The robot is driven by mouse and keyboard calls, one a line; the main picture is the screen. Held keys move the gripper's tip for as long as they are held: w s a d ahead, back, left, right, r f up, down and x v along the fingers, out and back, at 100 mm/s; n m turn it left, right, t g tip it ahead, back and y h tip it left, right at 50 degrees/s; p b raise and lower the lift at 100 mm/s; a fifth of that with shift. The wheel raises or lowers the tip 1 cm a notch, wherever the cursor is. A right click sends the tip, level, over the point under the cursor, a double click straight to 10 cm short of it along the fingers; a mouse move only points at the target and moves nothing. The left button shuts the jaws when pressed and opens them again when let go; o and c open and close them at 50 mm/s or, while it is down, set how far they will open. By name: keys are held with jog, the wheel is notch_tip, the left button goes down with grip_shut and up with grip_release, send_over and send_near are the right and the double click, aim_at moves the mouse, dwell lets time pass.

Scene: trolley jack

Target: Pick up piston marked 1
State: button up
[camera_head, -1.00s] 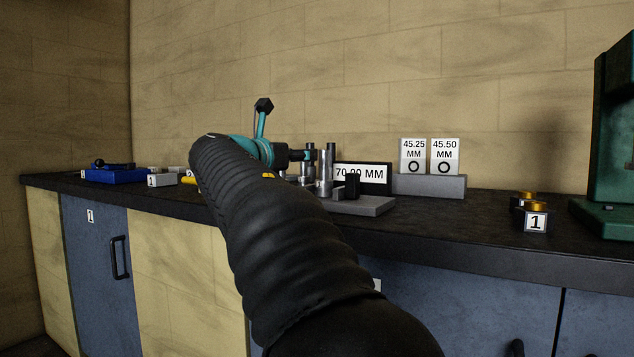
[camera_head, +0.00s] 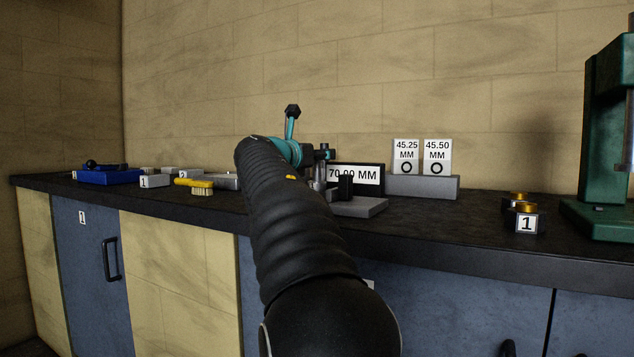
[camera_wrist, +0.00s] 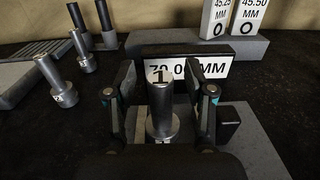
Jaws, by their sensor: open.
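My gripper (camera_wrist: 160,88) is open, with one dark finger on each side of the piston and visible gaps between. I cannot tell what the piston's lower end rests on. In the head view, my dark sleeved arm reaches over the bench and hides most of the gripper area. Metal cylinders (camera_head: 318,172) show just right of the arm's end.
Another metal piston (camera_wrist: 55,78) stands left in the wrist view. A "70.00 MM" sign (camera_head: 356,177) stands behind a grey plate (camera_head: 362,207) with a black block (camera_wrist: 228,122). Size cards (camera_head: 406,156), a green press (camera_head: 606,150) and a yellow brush (camera_head: 196,184) are also on the bench.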

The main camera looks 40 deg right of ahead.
grip_shut()
jog(key=shift+r, duration=0.1)
